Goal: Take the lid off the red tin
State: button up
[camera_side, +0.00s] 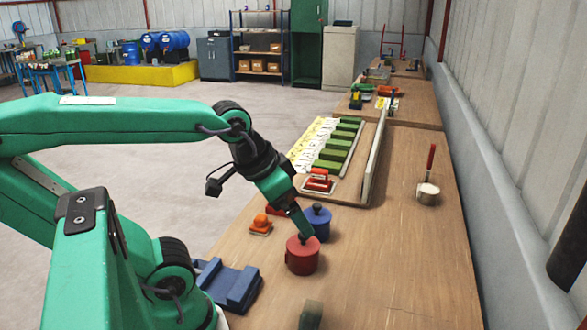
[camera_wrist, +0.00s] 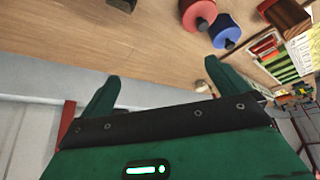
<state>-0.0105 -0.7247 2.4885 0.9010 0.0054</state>
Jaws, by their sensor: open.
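The red tin (camera_side: 302,259) stands upright on the wooden bench, with its lid on. In the wrist view the red tin (camera_wrist: 196,12) is cut by the top edge, and its knob shows. My gripper (camera_side: 302,232) appears just above the tin in the side view and hides part of its top. In the wrist view my gripper (camera_wrist: 162,75) is open, with nothing between its fingers. The tin lies beyond the fingertips there, not between them. I cannot tell whether a finger touches it.
A blue tin (camera_side: 319,223) with a knobbed lid stands close behind the red tin. An orange object (camera_side: 261,225) and a blue fixture (camera_side: 228,284) lie to the left. A small dark green block (camera_side: 311,316) is in front.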

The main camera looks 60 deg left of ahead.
jog(key=w, duration=0.1)
jog(key=n+g, duration=0.2)
jog(key=g, duration=0.3)
send_over(303, 240)
jog(key=f, duration=0.9)
jog(key=shift+w+a, duration=0.15)
jog(key=shift+w, duration=0.15)
jog(key=shift+w+a+f, duration=0.2)
jog(key=shift+a+f, duration=0.25)
jog(key=shift+f, duration=0.1)
jog(key=shift+f, duration=1.3)
jog(key=shift+w+f, duration=0.1)
jog(key=shift+f, duration=2.5)
